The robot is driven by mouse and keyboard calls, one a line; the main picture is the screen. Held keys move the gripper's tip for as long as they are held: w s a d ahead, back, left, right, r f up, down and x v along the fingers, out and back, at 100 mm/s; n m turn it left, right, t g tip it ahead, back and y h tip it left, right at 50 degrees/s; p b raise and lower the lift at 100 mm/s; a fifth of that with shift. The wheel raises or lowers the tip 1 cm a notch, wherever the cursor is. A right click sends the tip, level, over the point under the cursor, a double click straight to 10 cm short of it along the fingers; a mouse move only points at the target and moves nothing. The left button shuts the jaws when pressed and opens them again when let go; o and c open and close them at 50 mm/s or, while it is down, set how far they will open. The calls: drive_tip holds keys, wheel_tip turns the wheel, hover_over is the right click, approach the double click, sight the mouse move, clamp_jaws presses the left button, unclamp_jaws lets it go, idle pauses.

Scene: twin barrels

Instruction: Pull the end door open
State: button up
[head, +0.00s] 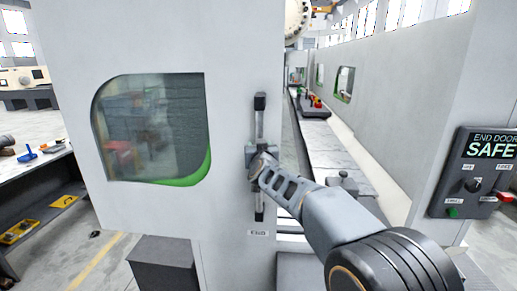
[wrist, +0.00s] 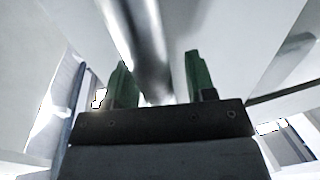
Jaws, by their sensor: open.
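The end door (head: 235,60) is a large pale grey panel with a green-edged window (head: 150,128). A gap shows between its right edge and the machine frame, opening onto the inside. A vertical bar handle (head: 260,104) with dark end mounts is near the door's right edge, above an "END" label. My gripper (head: 258,162) is at the middle of the handle and partly hides it. In the wrist view, the green fingers of my gripper (wrist: 157,62) are apart, with the shiny bar (wrist: 146,35) running between them. I cannot tell whether either finger touches it.
A control panel (head: 485,170) reading "END DOOR SAFE" is on the frame at right. A long bed (head: 318,140) runs back inside the machine. A workbench (head: 40,190) with tools is at far left. Floor (head: 105,262) shows between the bench and the door.

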drive_tip(key=shift+s, duration=0.15)
drive_tip(key=s+b, duration=0.1)
drive_tip(key=s, duration=1.2)
drive_tip(key=shift+s+d+b, duration=0.3)
drive_tip(key=shift+b, duration=0.1)
drive_tip(key=s+a+f+n+g+y, duration=0.1)
drive_tip(key=s+a+f+g+y, duration=0.1)
drive_tip(key=s+f+g, duration=0.35)
drive_tip(key=s+a+f+n+g+y, duration=0.1)
drive_tip(key=s+a+f+g+y, duration=0.15)
drive_tip(key=f, duration=0.55)
drive_tip(key=s+d+f+m+g+h+b, duration=0.1)
drive_tip(key=s+d+f+g+h, duration=0.1)
drive_tip(key=s+d+f, duration=0.2)
drive_tip(key=s+d+f+m+g+h+b, duration=0.1)
drive_tip(key=s+d+f+g+h, duration=0.2)
drive_tip(key=s+d, duration=0.6)
drive_tip(key=d+f, duration=0.1)
drive_tip(key=d, duration=0.2)
drive_tip(key=shift+s+d+f+m, duration=0.2)
drive_tip(key=shift+s+f+m, duration=0.1)
drive_tip(key=shift+m, duration=0.1)
